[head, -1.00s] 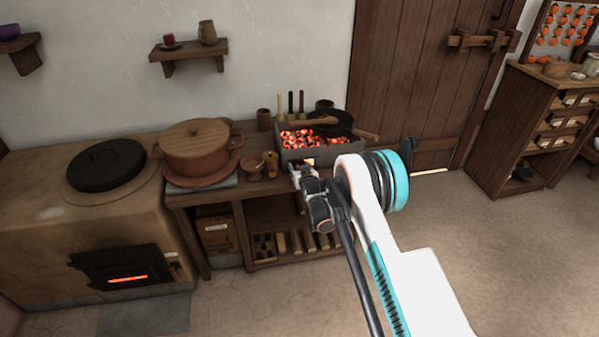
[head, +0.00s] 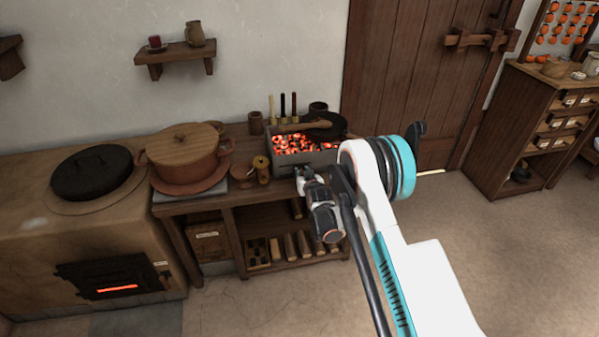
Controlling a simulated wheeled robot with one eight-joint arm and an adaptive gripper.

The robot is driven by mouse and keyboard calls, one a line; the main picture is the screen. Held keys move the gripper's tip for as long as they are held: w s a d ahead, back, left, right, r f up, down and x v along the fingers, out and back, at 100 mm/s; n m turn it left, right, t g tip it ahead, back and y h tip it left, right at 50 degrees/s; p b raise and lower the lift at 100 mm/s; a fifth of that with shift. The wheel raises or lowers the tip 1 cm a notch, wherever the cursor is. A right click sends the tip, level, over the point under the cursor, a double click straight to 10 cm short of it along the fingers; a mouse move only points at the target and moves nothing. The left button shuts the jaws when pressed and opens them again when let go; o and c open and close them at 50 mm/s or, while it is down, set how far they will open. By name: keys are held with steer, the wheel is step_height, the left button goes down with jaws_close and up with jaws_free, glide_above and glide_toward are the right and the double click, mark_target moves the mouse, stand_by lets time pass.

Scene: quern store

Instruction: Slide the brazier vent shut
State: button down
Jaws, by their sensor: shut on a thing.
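The brazier (head: 284,165) is a grey box of glowing orange coals at the back right of the wooden bench. A dark pan (head: 325,128) lies over its far right side. My gripper (head: 302,174) is at the brazier's front face, low and towards the middle. It is shut on the brazier vent's slide. The slide and the fingertips are small and mostly hidden by my gripper, so I cannot make out how much of the vent opening is covered.
A lidded clay pot (head: 182,153) and a small wooden grinder (head: 262,170) stand left of the brazier on the bench (head: 190,206). A clay stove (head: 35,235) is at far left. The floor in front is clear.

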steer(key=shift+w+d, duration=0.1)
steer(key=shift+d, duration=0.3)
steer(key=c, duration=1.4)
jaws_free()
steer(key=shift+d, duration=0.2)
steer(key=shift+o, duration=0.2)
steer(key=shift+s+r, duration=0.1)
steer(key=shift+s, duration=0.1)
steer(key=v, duration=1.1)
steer(key=shift+s, duration=0.25)
steer(key=shift+d, duration=0.1)
